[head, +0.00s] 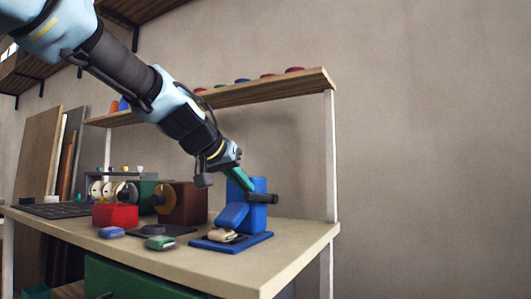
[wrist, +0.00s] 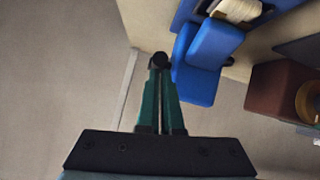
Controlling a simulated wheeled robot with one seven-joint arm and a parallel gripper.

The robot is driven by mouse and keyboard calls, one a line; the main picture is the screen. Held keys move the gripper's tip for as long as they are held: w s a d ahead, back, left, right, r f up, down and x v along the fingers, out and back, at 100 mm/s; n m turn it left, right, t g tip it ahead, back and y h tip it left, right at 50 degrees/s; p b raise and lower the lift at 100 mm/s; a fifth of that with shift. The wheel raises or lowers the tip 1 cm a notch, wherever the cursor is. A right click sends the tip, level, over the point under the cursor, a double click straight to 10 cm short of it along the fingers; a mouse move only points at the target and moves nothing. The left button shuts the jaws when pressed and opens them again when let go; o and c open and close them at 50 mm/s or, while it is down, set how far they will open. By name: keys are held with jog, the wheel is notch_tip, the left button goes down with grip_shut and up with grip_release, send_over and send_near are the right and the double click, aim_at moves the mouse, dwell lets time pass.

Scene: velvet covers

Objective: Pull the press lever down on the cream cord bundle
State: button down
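The blue press (head: 258,214) stands on a flat blue base (head: 232,246) near the right end of the workbench, with a slanted blue arm (head: 233,214) angled down towards the base. The cream cord bundle (head: 222,235) lies on the base under that arm; part of it also shows in the wrist view (wrist: 238,10). The black press lever (head: 263,198) sticks out near the press's upper part. My gripper (head: 250,187) has green fingers drawn close together. Their tips are at the lever, whose dark round end (wrist: 160,60) shows at the tips in the wrist view. Whether they touch it is unclear.
A red box (head: 115,215), a brown block (head: 183,203), a green-and-grey item (head: 159,243) and a small blue item (head: 111,232) are left of the press. A wooden shelf (head: 270,90) runs above, with a white post (head: 331,155) at right.

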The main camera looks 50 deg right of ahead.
jog(key=shift+p, duration=0.55)
jog(key=w+r+p+v, duration=0.1)
jog(key=p+v, duration=0.1)
jog(key=v, duration=0.9)
jog(key=shift+r, duration=0.35)
jog(key=shift+d, duration=0.1)
